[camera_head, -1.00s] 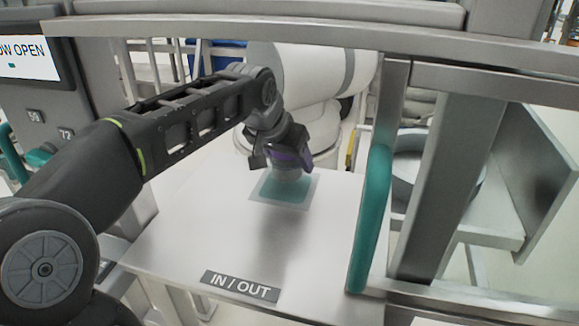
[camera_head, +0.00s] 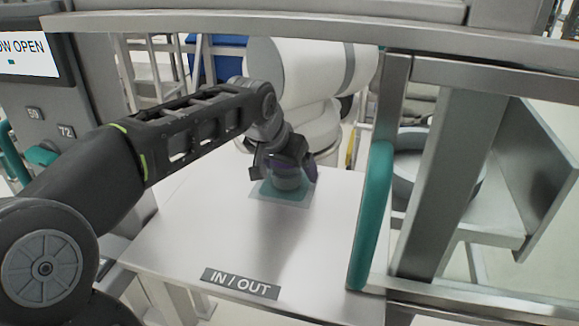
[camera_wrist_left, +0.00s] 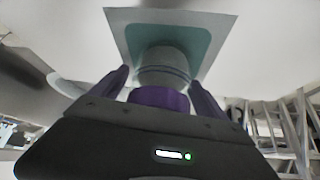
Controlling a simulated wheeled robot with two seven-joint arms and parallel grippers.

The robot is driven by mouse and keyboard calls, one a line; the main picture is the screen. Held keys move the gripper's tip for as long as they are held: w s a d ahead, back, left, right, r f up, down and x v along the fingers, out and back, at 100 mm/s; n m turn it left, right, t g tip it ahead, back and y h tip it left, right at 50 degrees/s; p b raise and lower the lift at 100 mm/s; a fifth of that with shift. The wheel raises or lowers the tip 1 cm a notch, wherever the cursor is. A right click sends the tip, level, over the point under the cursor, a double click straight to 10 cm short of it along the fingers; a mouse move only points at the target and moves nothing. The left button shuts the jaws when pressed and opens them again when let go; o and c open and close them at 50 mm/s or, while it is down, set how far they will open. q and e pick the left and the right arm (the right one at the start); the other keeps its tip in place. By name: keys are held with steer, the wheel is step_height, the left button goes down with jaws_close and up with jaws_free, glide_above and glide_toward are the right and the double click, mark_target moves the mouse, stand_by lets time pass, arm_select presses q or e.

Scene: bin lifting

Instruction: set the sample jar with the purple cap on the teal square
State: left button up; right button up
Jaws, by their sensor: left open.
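The sample jar (camera_head: 287,183) stands upright over the teal square (camera_head: 268,190) and appears to rest on it. Its purple cap (camera_head: 284,167) is partly hidden by my left gripper (camera_head: 284,172), which is open with a finger on either side of the jar. In the left wrist view, the jar's clear body (camera_wrist_left: 163,68) and purple cap (camera_wrist_left: 158,98) sit between the spread fingers of the left gripper (camera_wrist_left: 160,85). The teal square (camera_wrist_left: 195,42) lies beyond the jar there, inside a pale border. My right gripper is not in view.
The square is on a pale shelf (camera_head: 215,235) with an IN / OUT label (camera_head: 240,284) at its front edge. A teal handle (camera_head: 371,215) and metal post stand at the right. A white machine (camera_head: 300,70) is behind. The shelf's front is clear.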

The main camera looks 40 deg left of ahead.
arm_select(q)
steer(key=shift+s+r, duration=0.1)
steer(key=shift+r, duration=0.25)
steer(key=v, duration=0.7)
steer(key=shift+r, duration=0.1)
steer(key=shift+c, duration=0.5)
stand_by(1.0)
